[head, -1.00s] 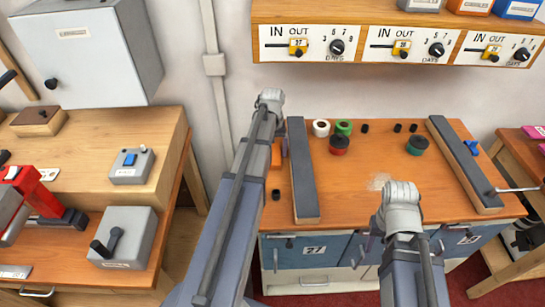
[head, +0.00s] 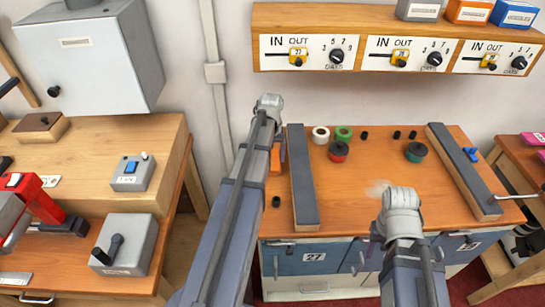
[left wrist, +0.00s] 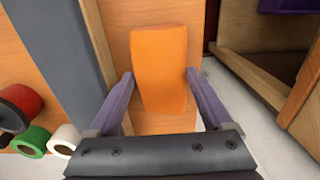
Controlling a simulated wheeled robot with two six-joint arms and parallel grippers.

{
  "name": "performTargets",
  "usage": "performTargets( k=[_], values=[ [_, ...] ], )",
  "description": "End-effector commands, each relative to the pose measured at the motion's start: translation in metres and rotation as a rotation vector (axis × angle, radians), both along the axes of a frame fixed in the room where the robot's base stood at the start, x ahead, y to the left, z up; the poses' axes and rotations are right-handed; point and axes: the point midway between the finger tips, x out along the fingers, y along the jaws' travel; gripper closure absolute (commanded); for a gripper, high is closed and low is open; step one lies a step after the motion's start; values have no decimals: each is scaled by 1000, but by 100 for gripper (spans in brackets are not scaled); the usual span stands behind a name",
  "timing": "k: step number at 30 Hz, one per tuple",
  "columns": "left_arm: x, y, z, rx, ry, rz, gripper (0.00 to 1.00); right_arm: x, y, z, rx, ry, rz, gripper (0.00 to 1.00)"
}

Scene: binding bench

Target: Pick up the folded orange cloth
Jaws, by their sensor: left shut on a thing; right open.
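The folded orange cloth (left wrist: 159,65) lies between the two purple fingers of my left gripper (left wrist: 160,82) in the left wrist view. The fingers press on its two long sides, so the gripper is shut on it. In the head view only a sliver of the orange cloth (head: 275,160) shows beside my left arm, at the left end of the wooden bench; the arm hides the rest. I cannot tell whether the cloth touches the bench top. My right gripper (head: 374,240) is open, partly hidden by its own wrist, near the bench's front edge.
A long dark-topped bar (head: 304,180) stands just right of the cloth, and another bar (head: 463,170) lies farther right. A white roll (head: 321,134), a green roll (head: 343,132) and a red spool (head: 338,151) stand between them. The middle of the bench top (head: 350,200) is clear.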

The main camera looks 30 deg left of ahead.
Motion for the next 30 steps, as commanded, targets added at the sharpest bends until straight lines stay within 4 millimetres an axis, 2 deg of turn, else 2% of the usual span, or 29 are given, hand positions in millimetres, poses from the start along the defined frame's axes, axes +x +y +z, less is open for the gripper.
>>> performTargets(
  k=[1,14,16,30],
  values=[
    [0,0,11,0,0,0,70,0,0,11,0,0,0,50],
    [0,-1,69,0,0,-1,70,0,0,69,0,0,0,50],
    [-9,13,61,0,0,3,70,0,0,61,0,0,0,50],
    [-72,117,61,0,0,5,70,0,0,61,0,0,0,50]
  ],
)
